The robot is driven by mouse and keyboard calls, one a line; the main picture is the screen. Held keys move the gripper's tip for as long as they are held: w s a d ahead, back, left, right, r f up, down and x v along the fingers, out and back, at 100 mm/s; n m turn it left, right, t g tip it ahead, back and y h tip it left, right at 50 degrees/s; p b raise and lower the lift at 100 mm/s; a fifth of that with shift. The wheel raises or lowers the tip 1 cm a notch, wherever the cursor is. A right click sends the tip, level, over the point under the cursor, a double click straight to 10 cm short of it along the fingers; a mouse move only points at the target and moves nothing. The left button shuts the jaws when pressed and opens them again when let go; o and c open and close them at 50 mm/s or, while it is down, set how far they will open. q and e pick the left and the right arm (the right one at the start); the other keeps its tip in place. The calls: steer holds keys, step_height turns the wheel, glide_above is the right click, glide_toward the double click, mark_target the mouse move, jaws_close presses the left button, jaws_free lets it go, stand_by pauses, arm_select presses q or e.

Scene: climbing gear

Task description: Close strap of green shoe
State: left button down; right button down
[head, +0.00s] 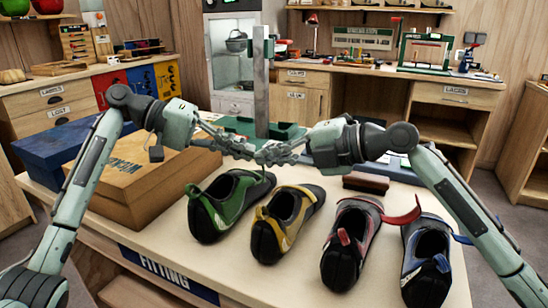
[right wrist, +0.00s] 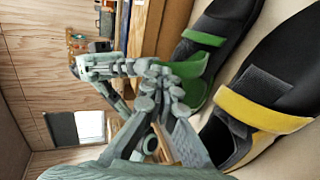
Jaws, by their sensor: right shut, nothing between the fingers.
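The green shoe (head: 226,208) stands at the left end of a row of shoes on the table, its toe pointing away from me. Green strap parts (right wrist: 203,38) show on it in the right wrist view; whether the strap is fastened I cannot tell. My left gripper (head: 246,150) is over the far end of the green shoe; its finger opening is unclear. My right gripper (head: 268,155) comes from the right and is shut and empty, close beside the left one. In the right wrist view its fingers (right wrist: 158,90) overlap the left gripper, so contact between them is unclear.
A yellow shoe (head: 287,215), a red shoe (head: 346,246) and a blue shoe (head: 426,264) stand to the right. The red strap (head: 403,214) sticks out sideways. A cardboard-coloured box (head: 130,190) stands left, a metal post (head: 261,85) behind, and a brown block (head: 366,183) behind the red shoe.

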arm_select(q)
steer(key=shift+s+d+f, duration=0.1)
steer(key=shift+s+d, duration=0.15)
steer(key=shift+d, duration=0.15)
arm_select(e)
steer(key=shift+a+f, duration=0.1)
steer(key=shift+a, duration=0.1)
arm_select(q)
steer(key=c, duration=1.8)
jaws_free()
arm_select(e)
steer(key=shift+a, duration=0.1)
arm_select(q)
steer(key=shift+a+f, duration=0.1)
